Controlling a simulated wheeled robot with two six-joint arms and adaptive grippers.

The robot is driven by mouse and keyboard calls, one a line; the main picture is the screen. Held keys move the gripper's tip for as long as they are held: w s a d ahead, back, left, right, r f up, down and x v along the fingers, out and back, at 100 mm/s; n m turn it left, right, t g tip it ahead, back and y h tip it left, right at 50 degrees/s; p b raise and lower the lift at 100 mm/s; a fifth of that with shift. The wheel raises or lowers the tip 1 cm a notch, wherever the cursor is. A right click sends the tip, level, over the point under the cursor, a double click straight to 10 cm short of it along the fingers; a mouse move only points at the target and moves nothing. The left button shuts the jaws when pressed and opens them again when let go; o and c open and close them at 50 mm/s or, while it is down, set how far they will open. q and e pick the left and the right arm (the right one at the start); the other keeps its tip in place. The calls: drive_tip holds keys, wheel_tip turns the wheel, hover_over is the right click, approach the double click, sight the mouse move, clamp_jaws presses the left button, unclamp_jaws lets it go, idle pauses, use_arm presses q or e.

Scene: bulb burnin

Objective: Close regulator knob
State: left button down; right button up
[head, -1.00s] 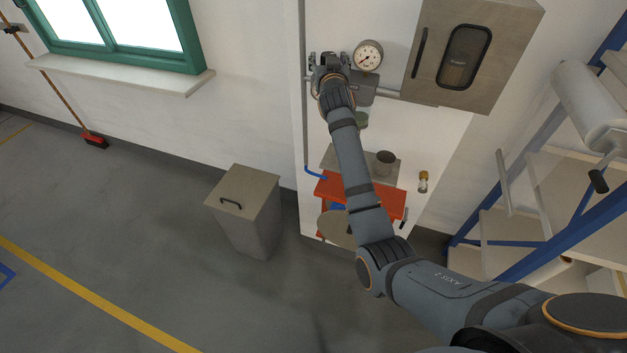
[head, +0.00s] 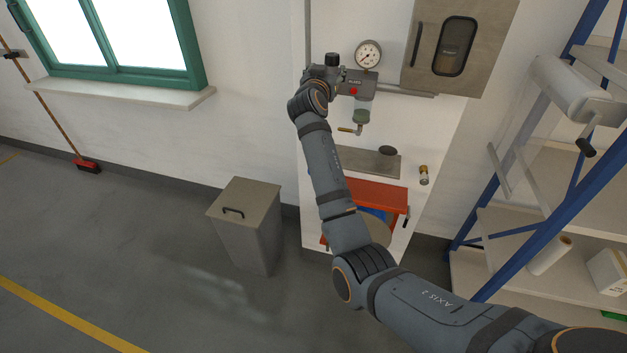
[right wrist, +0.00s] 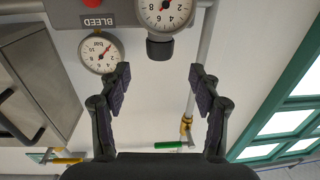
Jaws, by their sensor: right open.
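The black regulator knob (head: 332,59) stands on the grey regulator on the wall panel, left of a white dial gauge (head: 368,54). In the right wrist view the knob (right wrist: 160,48) lies ahead of the gap between my fingers, below a large dial (right wrist: 165,10). My right gripper (right wrist: 162,85) is open, with nothing between its fingertips. In the head view the right gripper (head: 323,73) is just below the knob, its fingers partly hidden by the wrist. I cannot tell whether it touches the regulator. My left gripper is not in view.
A red button (head: 353,91) marked BLEED sits right of the gripper. A grey wall cabinet (head: 456,45) is at upper right. A small valve (head: 350,130) hangs below the regulator. A lidded bin (head: 245,225) stands on the floor; a blue rack (head: 560,120) stands at right.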

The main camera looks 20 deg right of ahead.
wheel_tip(320, 180, down, 31)
drive_tip(key=s+a+n+g+y, duration=0.2)
drive_tip(key=n+g+y, duration=0.1)
drive_tip(key=n+y, duration=0.1)
drive_tip(key=shift+s+b, duration=0.3)
drive_tip(key=shift+b, duration=0.05)
